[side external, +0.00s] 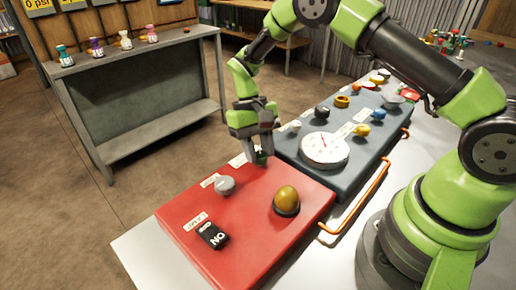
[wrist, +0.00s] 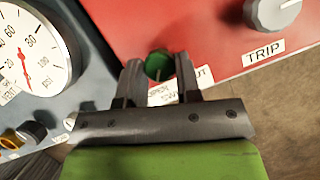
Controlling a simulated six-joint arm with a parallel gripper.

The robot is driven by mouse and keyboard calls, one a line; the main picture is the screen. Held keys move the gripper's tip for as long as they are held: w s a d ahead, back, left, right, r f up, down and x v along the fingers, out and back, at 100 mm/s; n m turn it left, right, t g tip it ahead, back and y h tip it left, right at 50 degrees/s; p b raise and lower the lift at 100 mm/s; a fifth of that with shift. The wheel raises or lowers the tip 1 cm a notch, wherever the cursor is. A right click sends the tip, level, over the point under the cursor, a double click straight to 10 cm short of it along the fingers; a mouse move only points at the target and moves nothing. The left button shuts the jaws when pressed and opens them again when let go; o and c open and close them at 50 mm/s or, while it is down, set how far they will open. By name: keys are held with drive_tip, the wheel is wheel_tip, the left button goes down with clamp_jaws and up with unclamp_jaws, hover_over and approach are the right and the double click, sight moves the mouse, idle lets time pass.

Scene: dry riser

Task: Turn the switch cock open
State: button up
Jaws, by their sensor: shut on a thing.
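A round green knob (wrist: 158,62) sits on the red panel (side external: 255,225), near its edge beside the blue-grey panel. It appears to be the switch cock; its label is partly covered by my fingers. My gripper (wrist: 158,70) is shut on the green knob, with one finger on each side of it in the wrist view. In the side view my gripper (side external: 258,150) points down at the red panel's far corner, and only a little of the green knob shows between the fingers.
A grey knob (side external: 225,185) labelled TRIP in the wrist view, a yellow dome button (side external: 287,200) and a black switch (side external: 212,235) share the red panel. A white pressure gauge (side external: 324,150) is on the blue-grey panel (side external: 345,182). An orange rail (side external: 365,190) runs along the near side.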

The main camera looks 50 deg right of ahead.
drive_tip(key=shift+m+y, duration=0.3)
drive_tip(key=shift+m, duration=0.6)
drive_tip(key=o, duration=0.9)
drive_tip(key=shift+d, duration=0.1)
drive_tip(key=shift+v, duration=4.95)
drive_tip(key=shift+s, duration=0.1)
